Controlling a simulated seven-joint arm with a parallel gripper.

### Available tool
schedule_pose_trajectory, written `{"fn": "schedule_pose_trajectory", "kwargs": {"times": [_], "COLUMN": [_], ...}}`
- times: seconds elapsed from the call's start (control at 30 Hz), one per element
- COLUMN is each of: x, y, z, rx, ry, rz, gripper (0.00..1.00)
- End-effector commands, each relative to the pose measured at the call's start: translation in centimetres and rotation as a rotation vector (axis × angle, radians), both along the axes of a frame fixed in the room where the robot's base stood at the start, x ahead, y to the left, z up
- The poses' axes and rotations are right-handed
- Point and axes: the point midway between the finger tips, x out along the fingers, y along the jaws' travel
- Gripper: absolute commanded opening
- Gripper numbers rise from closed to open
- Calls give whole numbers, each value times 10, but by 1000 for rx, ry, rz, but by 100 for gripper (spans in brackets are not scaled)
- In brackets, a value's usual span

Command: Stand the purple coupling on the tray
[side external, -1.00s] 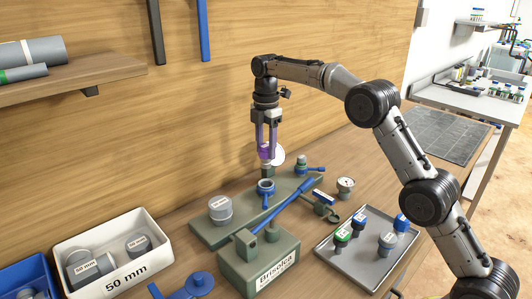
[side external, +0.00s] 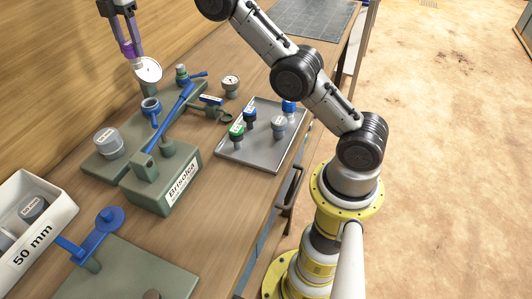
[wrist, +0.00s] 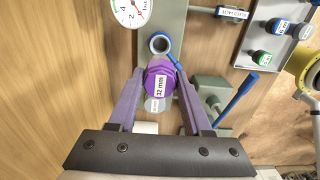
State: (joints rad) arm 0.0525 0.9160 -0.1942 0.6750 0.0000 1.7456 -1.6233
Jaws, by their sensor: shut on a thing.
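The purple coupling (wrist: 160,80), labelled 32 mm, is between the two fingers of my gripper (wrist: 158,92) in the wrist view. My gripper is shut on it. In the side view my gripper (side external: 130,54) holds the purple coupling (side external: 128,46) in the air at the upper left, beside the round gauge. The grey tray (side external: 262,156) lies on the bench to the right of the manifold, well away from the coupling. It also shows at the upper right of the wrist view (wrist: 268,12).
Several capped fittings, blue, green and grey, stand on the tray; its front part is bare. A white 50 mm bin (side external: 62,206) is at left.

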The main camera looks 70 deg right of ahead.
Motion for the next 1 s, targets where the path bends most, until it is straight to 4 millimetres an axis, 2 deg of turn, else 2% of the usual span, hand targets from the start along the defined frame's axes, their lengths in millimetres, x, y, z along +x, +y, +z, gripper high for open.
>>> {"fn": "schedule_pose_trajectory", "kwargs": {"times": [0.1,0.57,0.77,1.0], "x": [0,-40,-77,-142], "y": [0,-4,-5,-6], "z": [10,38,54,65], "rx": [0,0,0,0], "ry": [-5,-4,-3,-3], "rz": [0,-1,0,-1], "gripper": [0,0,0,0]}}
